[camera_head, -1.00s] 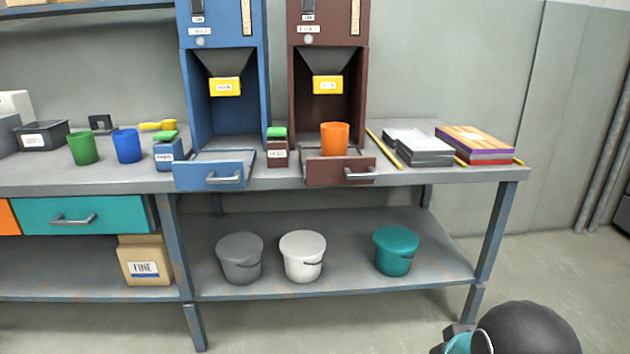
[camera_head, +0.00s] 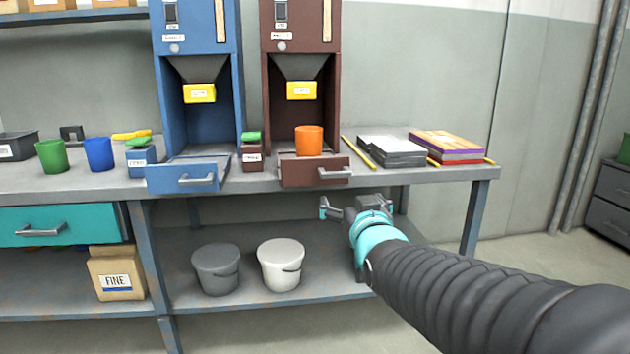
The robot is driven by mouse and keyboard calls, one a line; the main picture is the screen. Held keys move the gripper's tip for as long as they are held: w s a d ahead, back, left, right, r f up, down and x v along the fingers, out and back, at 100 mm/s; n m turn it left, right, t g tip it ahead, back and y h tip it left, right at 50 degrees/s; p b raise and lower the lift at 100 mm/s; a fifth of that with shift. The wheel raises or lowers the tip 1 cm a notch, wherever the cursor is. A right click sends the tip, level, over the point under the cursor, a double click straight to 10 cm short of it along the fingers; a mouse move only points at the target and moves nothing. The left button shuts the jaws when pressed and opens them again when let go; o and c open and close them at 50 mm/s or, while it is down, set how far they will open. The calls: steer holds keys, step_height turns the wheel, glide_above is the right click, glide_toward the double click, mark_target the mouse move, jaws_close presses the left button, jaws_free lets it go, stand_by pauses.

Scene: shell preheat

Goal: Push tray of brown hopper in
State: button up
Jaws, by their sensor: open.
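The brown hopper (camera_head: 273,97) stands on the workbench, to the right of the blue hopper. Its brown tray (camera_head: 300,172) sticks out at the bench's front edge, with a metal handle (camera_head: 335,174) on its front. An orange cup (camera_head: 309,141) stands on the tray, under the yellow spout (camera_head: 301,90). My gripper (camera_head: 326,208) is open and empty, in front of the bench, a little below the brown tray's handle and apart from it. Part of the gripper is small and hard to make out.
The blue hopper (camera_head: 200,130) has its own tray (camera_head: 180,177) pulled out to the left. A small green-lidded brown box (camera_head: 252,156) stands between the trays. Stacked grey slabs (camera_head: 391,152) and a yellow stick (camera_head: 358,153) lie to the right. Buckets (camera_head: 281,265) stand on the lower shelf.

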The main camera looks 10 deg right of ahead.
mark_target(337, 176)
steer(key=w, duration=0.9)
steer(key=w+p, duration=0.1)
steer(key=w, duration=0.4)
steer(key=shift+w+r, duration=0.1)
steer(key=shift+r, duration=0.15)
steer(key=shift+c, duration=0.3)
